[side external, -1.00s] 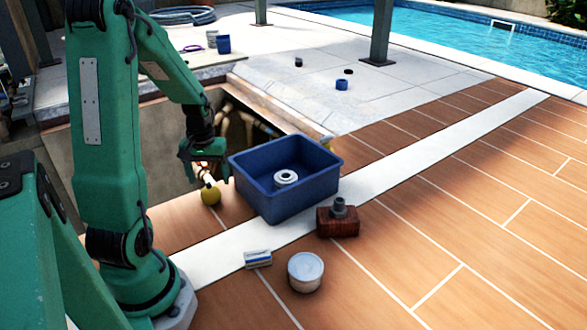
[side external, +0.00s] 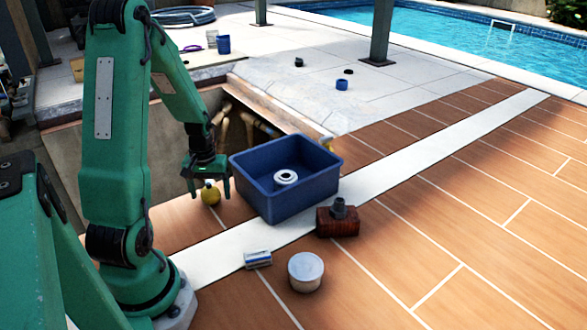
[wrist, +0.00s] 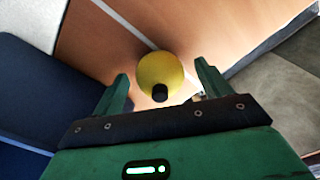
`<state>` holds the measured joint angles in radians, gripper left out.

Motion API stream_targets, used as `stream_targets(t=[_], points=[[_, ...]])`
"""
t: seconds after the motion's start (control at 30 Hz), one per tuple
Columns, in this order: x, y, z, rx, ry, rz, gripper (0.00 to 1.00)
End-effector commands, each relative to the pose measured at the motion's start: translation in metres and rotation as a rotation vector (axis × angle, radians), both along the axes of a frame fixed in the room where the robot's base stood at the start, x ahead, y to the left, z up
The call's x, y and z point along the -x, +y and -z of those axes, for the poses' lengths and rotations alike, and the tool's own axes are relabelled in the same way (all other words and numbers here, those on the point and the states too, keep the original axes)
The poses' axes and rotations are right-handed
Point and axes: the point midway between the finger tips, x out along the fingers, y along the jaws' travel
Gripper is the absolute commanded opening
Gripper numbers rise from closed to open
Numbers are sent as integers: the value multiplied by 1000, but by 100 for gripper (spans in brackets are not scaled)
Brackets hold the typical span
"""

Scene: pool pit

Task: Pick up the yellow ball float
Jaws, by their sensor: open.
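The yellow ball float (side external: 210,194) sits on the orange tiles near the pit edge, left of the blue crate. In the wrist view the ball float (wrist: 160,72) shows a dark round stub on it and lies between and just beyond the fingertips. My gripper (side external: 208,190) is open above and around the ball, fingers pointing down, one on each side. In the wrist view my gripper (wrist: 163,78) shows both fingers apart from the ball, with nothing held.
The blue crate (side external: 262,197) with a white ring inside stands close at the right. The open pit (side external: 165,150) lies behind and left.

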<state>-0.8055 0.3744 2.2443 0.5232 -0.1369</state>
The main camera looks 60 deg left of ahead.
Motion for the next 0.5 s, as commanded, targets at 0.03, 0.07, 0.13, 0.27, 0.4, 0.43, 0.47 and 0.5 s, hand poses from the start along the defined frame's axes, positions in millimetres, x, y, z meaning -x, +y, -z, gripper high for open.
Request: stream_targets(t=[0.03, 0.07, 0.13, 0.27, 0.4, 0.43, 0.47, 0.5], points=[[0, 0, 0, 0, 0, 0, 77], [0, 0, 0, 0, 0, 0, 77], [0, 0, 0, 0, 0, 0, 77], [0, 0, 0, 0, 0, 0, 73], [0, 0, 0, 0, 0, 0, 46], [0, 0, 0, 0, 0, 0, 40], [0, 0, 0, -1, -1, 0, 34], [0, 0, 0, -1, -1, 0, 30]])
